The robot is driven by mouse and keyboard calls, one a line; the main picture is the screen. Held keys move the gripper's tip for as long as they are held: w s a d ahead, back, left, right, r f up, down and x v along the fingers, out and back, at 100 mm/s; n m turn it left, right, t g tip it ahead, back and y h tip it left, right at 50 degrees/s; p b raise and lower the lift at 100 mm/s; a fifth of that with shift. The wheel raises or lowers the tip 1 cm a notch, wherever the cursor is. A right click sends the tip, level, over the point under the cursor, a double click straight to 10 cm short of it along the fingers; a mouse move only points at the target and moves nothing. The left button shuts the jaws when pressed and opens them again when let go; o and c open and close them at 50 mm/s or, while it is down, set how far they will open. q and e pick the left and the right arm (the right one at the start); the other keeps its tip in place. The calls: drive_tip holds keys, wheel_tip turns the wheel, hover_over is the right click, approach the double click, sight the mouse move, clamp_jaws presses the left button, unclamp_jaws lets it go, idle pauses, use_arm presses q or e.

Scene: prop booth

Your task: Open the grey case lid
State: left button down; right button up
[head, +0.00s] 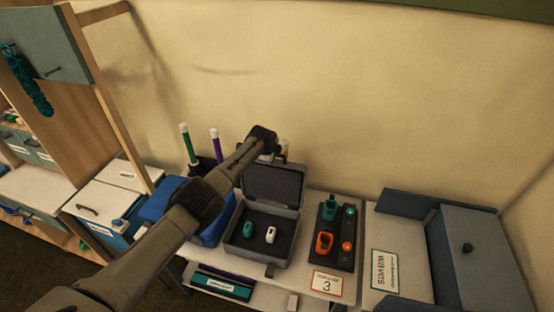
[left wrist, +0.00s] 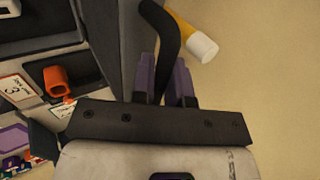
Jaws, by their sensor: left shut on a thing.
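The grey case (head: 254,259) sits on the white table with its lid (head: 273,185) raised to roughly upright, leaning toward the wall. A teal piece (head: 248,229) and a white piece (head: 270,235) lie in its dark lining. My left gripper (head: 268,154) is at the lid's top edge; its fingertips are hard to make out there. In the left wrist view its purple fingers (left wrist: 165,66) are on either side of a dark curved bar (left wrist: 163,30) beside a grey panel, probably the lid, and are shut on it. My right gripper is not in view.
Right of the case, a dark tray (head: 326,259) holds teal and orange items. A grey box (head: 480,255) with a dark knob stands farther right. Green (head: 187,145) and purple (head: 216,147) white-capped sticks stand behind-left. A blue bin (head: 158,203) is left. The wall is close behind.

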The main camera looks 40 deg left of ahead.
use_arm(q)
drive_tip(key=shift+w+a, duration=0.1)
idle(0.4)
drive_tip(key=c, duration=1.1)
unclamp_jaws()
drive_tip(key=shift+c, duration=0.2)
drive_tip(key=shift+s+r+p, duration=0.35)
drive_tip(key=shift+r+p, duration=0.4)
drive_tip(key=v, duration=1.2)
drive_tip(key=shift+p, duration=0.3)
drive_tip(key=shift+s, duration=0.1)
